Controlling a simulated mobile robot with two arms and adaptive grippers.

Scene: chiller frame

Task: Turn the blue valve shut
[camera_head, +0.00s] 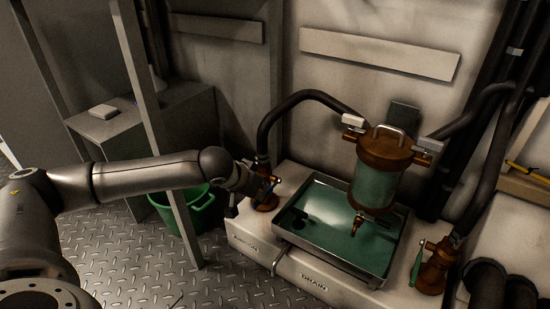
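My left arm comes in from the left, and my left gripper (262,188) is at the brass valve body (266,202) on the left of the white base. The gripper is dark and small here and covers part of that valve. I cannot tell if its fingers are open or closed, or touching a handle. No blue handle shows clearly; one may be hidden behind the gripper. Another brass valve (434,268) at the right has a green handle (417,264). My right gripper is not in view.
A brass-capped strainer (377,180) hangs over a metal tray (380,264) with green liquid. Black hoses (300,97) run to both sides. A green bucket (205,213) stands on the floor beyond my forearm, near a grey post (150,110). The checkered floor (140,265) in front is clear.

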